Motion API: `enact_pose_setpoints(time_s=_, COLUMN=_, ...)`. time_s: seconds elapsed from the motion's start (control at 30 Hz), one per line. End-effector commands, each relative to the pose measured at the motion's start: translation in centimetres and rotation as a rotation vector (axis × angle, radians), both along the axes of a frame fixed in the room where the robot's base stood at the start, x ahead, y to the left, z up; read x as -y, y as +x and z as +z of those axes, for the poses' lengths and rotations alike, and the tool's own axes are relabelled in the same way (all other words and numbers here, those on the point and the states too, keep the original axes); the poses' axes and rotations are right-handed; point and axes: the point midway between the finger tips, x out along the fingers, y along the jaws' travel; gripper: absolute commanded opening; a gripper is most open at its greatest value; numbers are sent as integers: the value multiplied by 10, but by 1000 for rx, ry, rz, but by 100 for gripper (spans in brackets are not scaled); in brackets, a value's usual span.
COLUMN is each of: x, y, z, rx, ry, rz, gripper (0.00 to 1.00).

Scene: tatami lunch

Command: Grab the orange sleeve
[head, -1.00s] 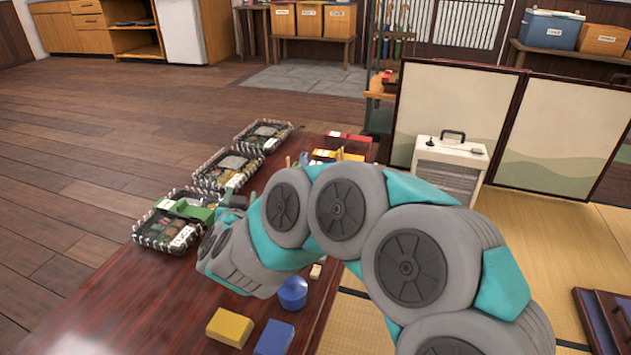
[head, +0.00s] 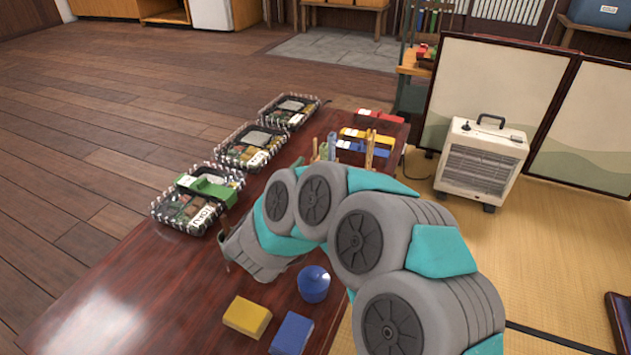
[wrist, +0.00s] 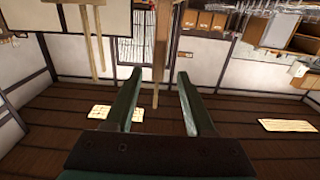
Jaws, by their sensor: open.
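I cannot pick out an orange sleeve for certain in either view. Red (head: 379,116), yellow (head: 366,136) and blue (head: 357,147) long pieces lie at the far right end of the table in the head view. A green sleeve (head: 207,188) sits across the nearest lunch box (head: 194,218). In the wrist view, my gripper (wrist: 160,76) is open, with two dark green fingers apart. A wooden post or stick (wrist: 161,45) shows between them; its distance is unclear.
Two more lunch boxes (head: 250,148) (head: 289,111) line the table's left edge. Upright sticks (head: 331,147) stand beyond my arm. A blue round container (head: 314,284), yellow block (head: 247,317) and blue block (head: 291,334) are nearer. A heater (head: 482,160) stands right of the table.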

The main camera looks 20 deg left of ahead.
Motion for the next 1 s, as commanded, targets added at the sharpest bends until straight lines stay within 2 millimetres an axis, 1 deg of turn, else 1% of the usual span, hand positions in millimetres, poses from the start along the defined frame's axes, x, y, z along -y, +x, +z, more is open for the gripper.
enact_pose_setpoints(time_s=0.03, x=3, y=8, z=-2, rx=0, ry=0, rz=-3, gripper=55)
enact_pose_setpoints(time_s=0.2, x=6, y=31, z=-2, rx=0, ry=-2, rz=-2, gripper=55)
enact_pose_setpoints(time_s=0.3, x=5, y=37, z=-1, rx=0, ry=-1, rz=0, gripper=55)
enact_pose_setpoints(time_s=0.47, x=5, y=37, z=-1, rx=-1, ry=-1, rz=2, gripper=55)
enact_pose_setpoints(time_s=0.57, x=5, y=37, z=-1, rx=-1, ry=-1, rz=1, gripper=46)
enact_pose_setpoints(time_s=0.9, x=5, y=37, z=0, rx=-1, ry=0, rz=1, gripper=8)
enact_pose_setpoints(time_s=0.97, x=5, y=37, z=-1, rx=-1, ry=-1, rz=1, gripper=1)
enact_pose_setpoints(time_s=1.0, x=5, y=37, z=-1, rx=-1, ry=-1, rz=1, gripper=0)
